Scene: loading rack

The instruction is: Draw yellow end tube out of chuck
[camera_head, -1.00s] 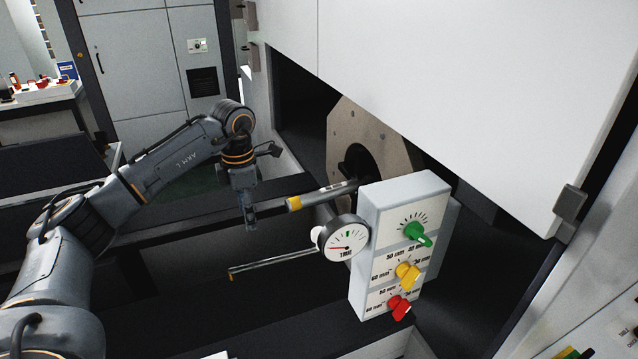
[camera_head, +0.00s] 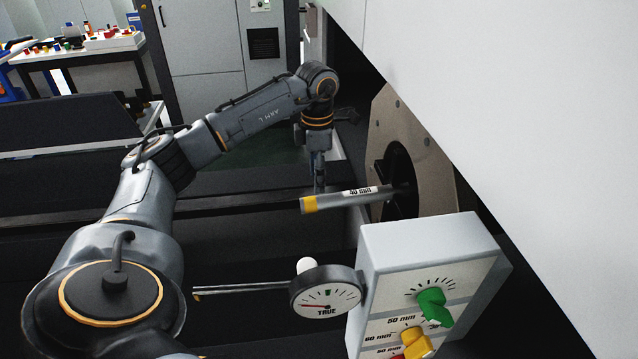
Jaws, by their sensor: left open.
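A grey tube (camera_head: 340,200) with a yellow end (camera_head: 309,204) and a "40 mm" label sticks out to the left from the dark chuck (camera_head: 399,180). The chuck sits in a beige plate, and the tube's inner end is hidden in it. My left gripper (camera_head: 319,186) points down at the tube, close to the yellow end. It is open, and its fingertips end at or just behind the tube's upper edge; I cannot tell whether they touch it. My right gripper is not in view.
A grey control box (camera_head: 430,245) with green and yellow knobs stands in front of the chuck, with a round dial gauge (camera_head: 326,292) at its left. A thin rod (camera_head: 240,289) lies left of the gauge. A white cover (camera_head: 480,90) overhangs at the right.

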